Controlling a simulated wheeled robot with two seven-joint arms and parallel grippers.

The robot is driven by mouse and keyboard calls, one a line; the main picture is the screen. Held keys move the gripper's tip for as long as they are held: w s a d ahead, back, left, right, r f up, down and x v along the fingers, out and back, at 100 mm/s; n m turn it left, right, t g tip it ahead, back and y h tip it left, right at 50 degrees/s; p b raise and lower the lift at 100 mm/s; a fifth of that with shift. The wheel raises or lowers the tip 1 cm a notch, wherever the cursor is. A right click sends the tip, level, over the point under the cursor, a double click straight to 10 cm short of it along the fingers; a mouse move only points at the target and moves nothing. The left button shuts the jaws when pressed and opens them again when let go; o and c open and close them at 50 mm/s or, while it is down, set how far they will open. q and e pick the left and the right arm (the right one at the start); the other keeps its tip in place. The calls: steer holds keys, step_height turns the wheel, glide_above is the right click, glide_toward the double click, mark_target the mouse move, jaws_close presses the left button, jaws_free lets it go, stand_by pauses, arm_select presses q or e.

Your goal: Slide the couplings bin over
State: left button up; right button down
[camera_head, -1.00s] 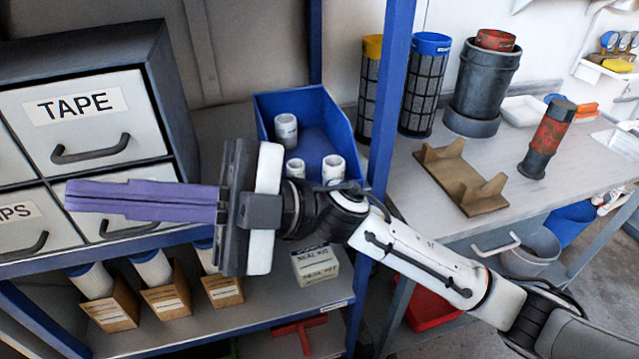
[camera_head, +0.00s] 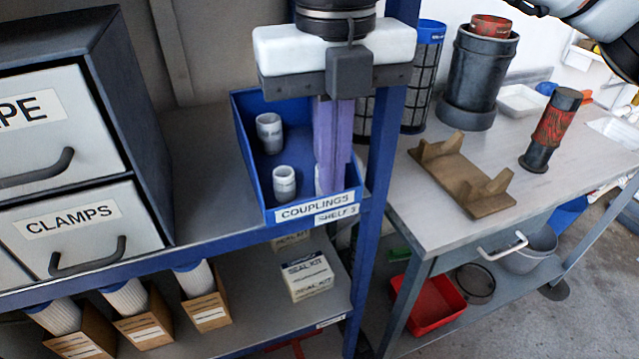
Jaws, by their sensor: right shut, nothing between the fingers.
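The blue couplings bin (camera_head: 259,188) stands on the upper shelf, just left of the blue rack post. Its front label reads COUPLINGS, SHELF 3. White couplings (camera_head: 270,133) stand inside it, one partly hidden behind my fingers. My right gripper (camera_head: 329,188) points down over the right side of the bin, its purple fingers shut with nothing between them. The fingertips reach down inside the bin near its front right corner; whether they touch the wall I cannot tell. My left gripper is not in view.
A drawer cabinet (camera_head: 84,217) stands left of the bin, with bare shelf (camera_head: 200,165) between them. The blue rack post (camera_head: 379,150) is close on the right. A workbench (camera_head: 400,195) beyond holds a brown cradle (camera_head: 458,178) and cylinders. Seal kit boxes (camera_head: 307,276) sit below.

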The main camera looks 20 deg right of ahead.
mark_target(320, 204)
steer(key=w+f, duration=0.1)
steer(key=f, duration=0.2)
steer(key=w+f, duration=0.1)
steer(key=f, duration=0.5)
steer(key=shift+w+f, duration=0.1)
steer(key=shift+w, duration=0.3)
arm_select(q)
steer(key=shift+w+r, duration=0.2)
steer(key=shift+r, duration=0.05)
arm_select(e)
steer(key=shift+w, duration=0.55)
